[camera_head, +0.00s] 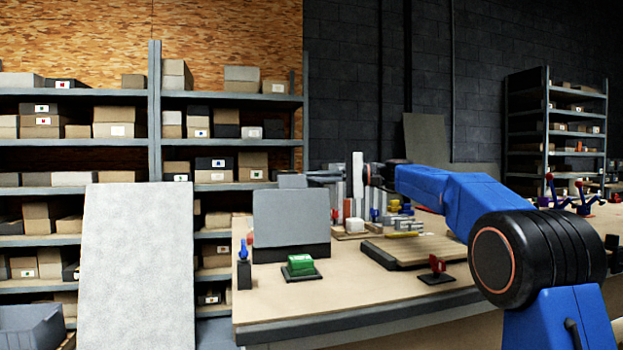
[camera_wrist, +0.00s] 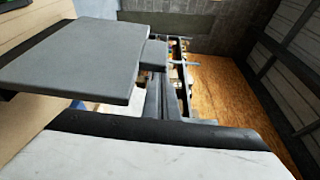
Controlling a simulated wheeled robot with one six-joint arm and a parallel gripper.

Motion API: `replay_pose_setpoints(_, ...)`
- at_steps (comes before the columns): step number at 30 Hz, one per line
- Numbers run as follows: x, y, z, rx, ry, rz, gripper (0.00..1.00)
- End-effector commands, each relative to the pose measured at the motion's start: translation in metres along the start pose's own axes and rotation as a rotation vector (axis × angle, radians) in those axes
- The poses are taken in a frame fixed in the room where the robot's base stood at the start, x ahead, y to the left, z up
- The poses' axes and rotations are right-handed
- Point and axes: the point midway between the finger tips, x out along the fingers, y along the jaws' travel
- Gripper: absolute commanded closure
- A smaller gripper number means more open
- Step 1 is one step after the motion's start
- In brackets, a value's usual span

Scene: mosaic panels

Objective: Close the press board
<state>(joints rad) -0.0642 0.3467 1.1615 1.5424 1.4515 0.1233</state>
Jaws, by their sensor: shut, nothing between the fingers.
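The press board appears to be the flat grey panel (camera_head: 291,217) standing raised at the back left of the workbench, with a dark base along its lower edge. A large grey slab (camera_wrist: 80,60), which looks like the same panel, fills the upper left of the wrist view. My gripper (camera_head: 314,178) is shut and empty, its thin fingers pointing left. It is level with the panel's top, near its upper right corner. I cannot tell whether it touches the panel. I cannot clearly make out the fingertips in the wrist view.
A green block (camera_head: 300,265) on a dark plate stands in front of the panel. A blue-topped lever (camera_head: 243,251) is to its left. A wooden board (camera_head: 428,248) and a red-handled item (camera_head: 437,268) lie to the right. A tall white slab (camera_head: 137,265) leans left of the workbench.

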Motion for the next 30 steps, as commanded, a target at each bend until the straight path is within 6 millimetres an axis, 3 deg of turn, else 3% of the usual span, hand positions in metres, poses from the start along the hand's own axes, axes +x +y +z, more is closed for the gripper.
replay_pose_setpoints(11, -0.019, 0.003, 0.056, -0.276, 0.000, -0.099, 1.00)
replay_pose_setpoints(22, -0.037, 0.026, 0.105, -0.570, 0.000, -0.202, 1.00)
replay_pose_setpoints(30, -0.046, 0.051, 0.132, -0.562, 0.000, -0.198, 1.00)
